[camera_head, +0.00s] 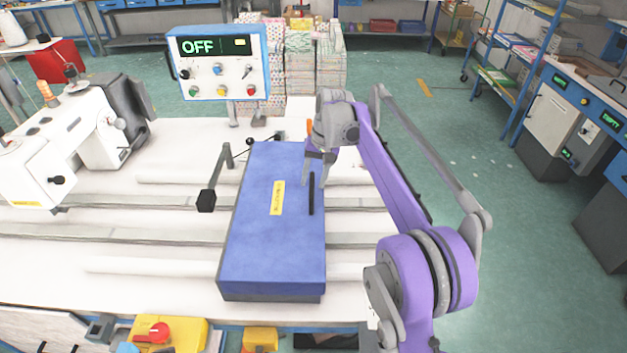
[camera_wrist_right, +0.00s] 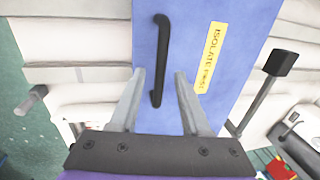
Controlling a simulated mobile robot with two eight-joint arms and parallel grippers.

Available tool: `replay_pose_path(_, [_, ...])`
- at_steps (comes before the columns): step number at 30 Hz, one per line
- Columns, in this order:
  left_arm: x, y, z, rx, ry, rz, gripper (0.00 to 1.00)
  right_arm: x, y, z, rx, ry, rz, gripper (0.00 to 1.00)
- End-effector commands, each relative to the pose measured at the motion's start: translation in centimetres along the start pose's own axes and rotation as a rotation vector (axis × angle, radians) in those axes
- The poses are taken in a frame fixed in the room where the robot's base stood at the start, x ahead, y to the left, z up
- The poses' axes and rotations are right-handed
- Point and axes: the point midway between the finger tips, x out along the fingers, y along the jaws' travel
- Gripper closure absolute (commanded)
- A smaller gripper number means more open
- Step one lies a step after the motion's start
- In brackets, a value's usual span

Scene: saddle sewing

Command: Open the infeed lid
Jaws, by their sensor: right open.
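The infeed lid (camera_head: 262,245) is a long blue box-like cover, lying flat and closed on the white table, with a black bar handle (camera_head: 311,195) towards its right side and a yellow label (camera_head: 277,198). My right gripper (camera_head: 314,180) is open above the far end of the handle. In the right wrist view the black handle (camera_wrist_right: 161,50) runs between the two open fingers (camera_wrist_right: 160,80), and the label (camera_wrist_right: 211,55) reads "ISOLATE FIRST". I cannot tell whether the fingers touch the lid. My left gripper is not in view.
A control box (camera_head: 218,62) with an "OFF" display stands behind the lid. A grey lever with a black block end (camera_head: 206,200) is just left of the lid. A white sewing machine (camera_head: 60,150) is further left. A red button on a yellow box (camera_head: 158,332) is at the front edge.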

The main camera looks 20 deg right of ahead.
Motion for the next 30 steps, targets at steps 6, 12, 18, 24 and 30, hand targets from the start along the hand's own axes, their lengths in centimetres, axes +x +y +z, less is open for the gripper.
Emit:
replay_pose_path(6, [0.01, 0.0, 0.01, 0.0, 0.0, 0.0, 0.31, 0.32, -0.02, 0.0, 0.0, 0.0, 0.0, 0.53])
replay_pose_path(12, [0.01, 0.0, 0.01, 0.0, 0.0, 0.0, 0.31, 0.29, -0.02, 0.0, 0.0, 0.0, 0.0, 0.7])
replay_pose_path(18, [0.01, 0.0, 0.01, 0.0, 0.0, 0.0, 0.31, 0.29, -0.02, 0.0, 0.0, 0.0, 0.0, 1.0])
replay_pose_path(24, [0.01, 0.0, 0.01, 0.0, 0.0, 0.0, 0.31, 0.28, -0.02, 0.0, 0.0, 0.0, 0.0, 1.0])
replay_pose_path(30, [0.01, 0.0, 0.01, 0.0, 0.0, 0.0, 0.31, 0.28, -0.02, 0.01, 0.0, 0.0, 0.0, 1.0])
